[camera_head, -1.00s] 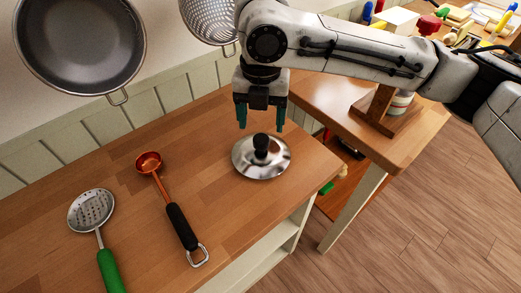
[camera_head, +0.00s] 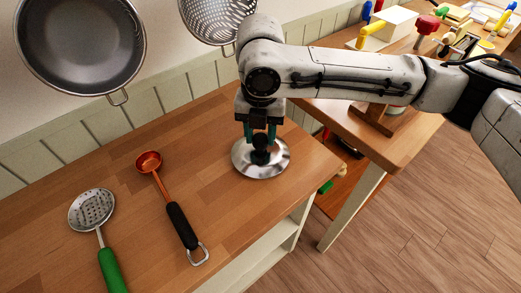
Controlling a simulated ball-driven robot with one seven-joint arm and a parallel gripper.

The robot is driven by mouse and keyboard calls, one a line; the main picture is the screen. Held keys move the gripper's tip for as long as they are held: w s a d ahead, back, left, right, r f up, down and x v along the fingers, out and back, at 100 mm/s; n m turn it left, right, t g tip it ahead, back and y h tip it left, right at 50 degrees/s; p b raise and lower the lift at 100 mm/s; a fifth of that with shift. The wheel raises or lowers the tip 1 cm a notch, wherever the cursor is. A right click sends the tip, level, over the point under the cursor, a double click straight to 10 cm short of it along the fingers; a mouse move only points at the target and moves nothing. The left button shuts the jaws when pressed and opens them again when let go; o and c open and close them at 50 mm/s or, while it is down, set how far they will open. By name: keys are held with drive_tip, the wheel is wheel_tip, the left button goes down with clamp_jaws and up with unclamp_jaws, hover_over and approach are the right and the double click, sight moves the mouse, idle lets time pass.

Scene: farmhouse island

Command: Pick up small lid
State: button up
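The small lid (camera_head: 248,168) is a round, shiny metal disc with a black knob (camera_head: 261,156). It lies flat on the wooden counter near its right end. My gripper (camera_head: 260,135) points down directly over the lid, with its dark teal fingers on either side of the knob's upper part. The fingers look close to the knob, but I cannot tell whether they touch it or have closed on it. The arm and gripper body hide part of the view from above.
A copper ladle (camera_head: 177,215) and a green-handled slotted skimmer (camera_head: 94,210) lie to the left on the counter (camera_head: 120,165). A pan (camera_head: 80,45) and a colander (camera_head: 218,18) hang on the wall behind. A second, cluttered table (camera_head: 390,150) stands to the right.

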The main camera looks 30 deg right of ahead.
clamp_jaws()
drive_tip(key=shift+r, duration=0.1)
idle(0.3)
drive_tip(key=shift+r, duration=0.5)
drive_tip(key=s+r, duration=1.1)
drive_tip(key=s, duration=0.3)
drive_tip(key=shift+r, duration=0.4)
